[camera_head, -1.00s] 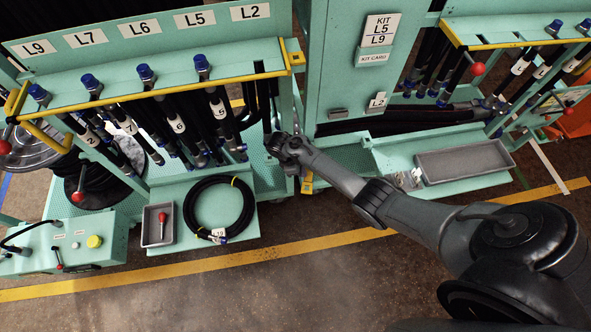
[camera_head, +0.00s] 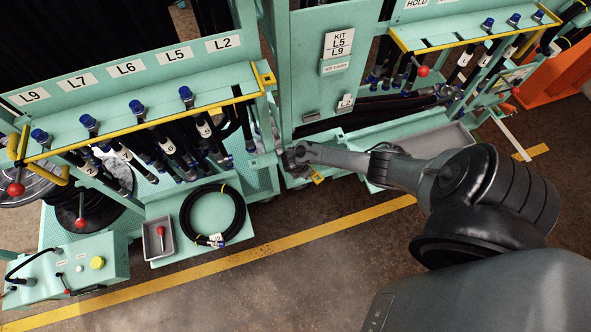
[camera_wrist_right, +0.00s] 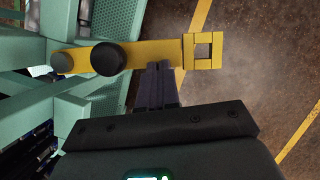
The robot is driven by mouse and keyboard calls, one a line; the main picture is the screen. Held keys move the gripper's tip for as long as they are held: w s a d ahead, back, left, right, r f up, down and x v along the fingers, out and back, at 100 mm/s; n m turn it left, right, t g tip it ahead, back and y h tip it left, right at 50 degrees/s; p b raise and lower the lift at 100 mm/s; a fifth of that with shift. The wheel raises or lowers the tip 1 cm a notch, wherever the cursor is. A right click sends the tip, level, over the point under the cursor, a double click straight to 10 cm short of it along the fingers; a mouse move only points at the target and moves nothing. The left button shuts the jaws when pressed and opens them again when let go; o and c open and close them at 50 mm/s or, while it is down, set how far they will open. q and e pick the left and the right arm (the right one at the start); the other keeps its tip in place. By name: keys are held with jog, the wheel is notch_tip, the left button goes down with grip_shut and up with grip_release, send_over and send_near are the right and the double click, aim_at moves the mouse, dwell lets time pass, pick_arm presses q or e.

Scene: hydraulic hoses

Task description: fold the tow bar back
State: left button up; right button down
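The tow bar (camera_wrist_right: 150,54) is a yellow bar across the upper part of the right wrist view, with a square eye (camera_wrist_right: 203,50) at its right end. A round black knob (camera_wrist_right: 107,58) sits on it. In the head view only a short yellow piece of the tow bar (camera_head: 317,177) shows, low by the teal stand. My right gripper (camera_wrist_right: 162,66) has its fingers together, with the tips at the bar's near edge, between knob and eye. Whether they touch is unclear. In the head view the right gripper (camera_head: 296,160) is small and dark. My left gripper is not in view.
Teal hose racks (camera_head: 135,107) stand left of the arm, and a teal cabinet (camera_head: 312,60) stands behind it. A coiled hose (camera_head: 212,214) lies on a low shelf. Open floor with a yellow line (camera_head: 262,256) lies in front.

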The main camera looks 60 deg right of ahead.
jog(key=s+d+n+t+b, duration=0.1)
jog(key=d+n+t+b, duration=0.2)
jog(key=d+n, duration=0.6)
jog(key=shift+s+d+t+b, duration=0.15)
jog(key=shift+d+t+b, duration=0.15)
jog(key=shift+d+b, duration=0.7)
jog(key=shift+d, duration=0.1)
